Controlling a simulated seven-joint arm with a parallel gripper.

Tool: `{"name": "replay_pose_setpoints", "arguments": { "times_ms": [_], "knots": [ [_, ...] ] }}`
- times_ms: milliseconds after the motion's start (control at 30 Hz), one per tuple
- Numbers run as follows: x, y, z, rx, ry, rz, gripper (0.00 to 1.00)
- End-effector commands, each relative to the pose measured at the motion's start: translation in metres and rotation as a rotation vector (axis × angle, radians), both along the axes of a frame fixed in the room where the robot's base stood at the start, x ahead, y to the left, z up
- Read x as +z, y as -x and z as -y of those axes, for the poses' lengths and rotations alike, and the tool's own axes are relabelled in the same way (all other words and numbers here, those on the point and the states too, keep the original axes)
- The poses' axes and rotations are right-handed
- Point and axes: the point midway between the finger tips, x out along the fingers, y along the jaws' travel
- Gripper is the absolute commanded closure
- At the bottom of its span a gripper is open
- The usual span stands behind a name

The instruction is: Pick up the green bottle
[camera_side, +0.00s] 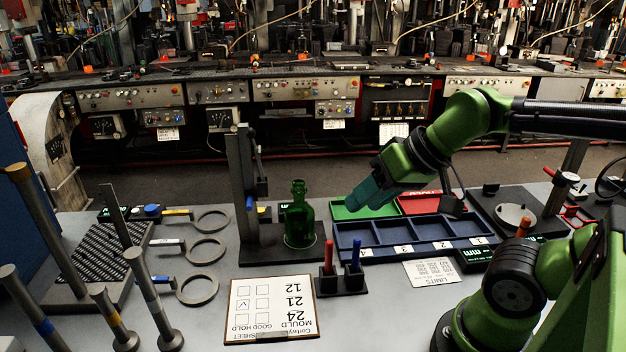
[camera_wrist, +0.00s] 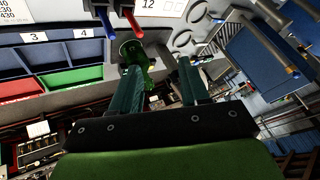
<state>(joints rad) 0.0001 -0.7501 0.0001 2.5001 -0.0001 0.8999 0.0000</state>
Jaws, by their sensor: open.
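The green bottle (camera_side: 299,217) stands upright on a dark base plate (camera_side: 262,255) in the side view, left of the blue compartment tray (camera_side: 420,232). It is see-through glass with a narrow neck. In the wrist view the bottle (camera_wrist: 132,50) shows beyond the left finger's tip, which hides part of it. My gripper (camera_side: 360,202) is right of the bottle and apart from it, its teal fingers angled down to the left. The wrist view shows my gripper (camera_wrist: 160,66) with its two fingers spread and nothing between them.
A dark upright post (camera_side: 241,185) stands close left of the bottle. A holder (camera_side: 342,284) with a red and a blue pen stands in front of it. Green (camera_side: 352,209) and red (camera_side: 425,202) trays lie behind the blue tray. Ring tools (camera_side: 205,250) lie at left, a clipboard (camera_side: 271,308) in front.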

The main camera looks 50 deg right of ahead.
Motion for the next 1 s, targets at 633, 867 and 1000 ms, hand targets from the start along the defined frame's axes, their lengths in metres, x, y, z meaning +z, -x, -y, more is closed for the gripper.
{"name": "replay_pose_setpoints", "arguments": {
  "times_ms": [633, 867, 1000],
  "knots": [
    [-0.008, -0.025, 0.006, -0.015, 0.008, -0.091, 0.40],
    [0.011, -0.102, 0.029, 0.095, 0.127, -0.248, 0.40],
    [0.015, -0.152, 0.048, 0.223, 0.222, -0.352, 0.40]
  ]
}}
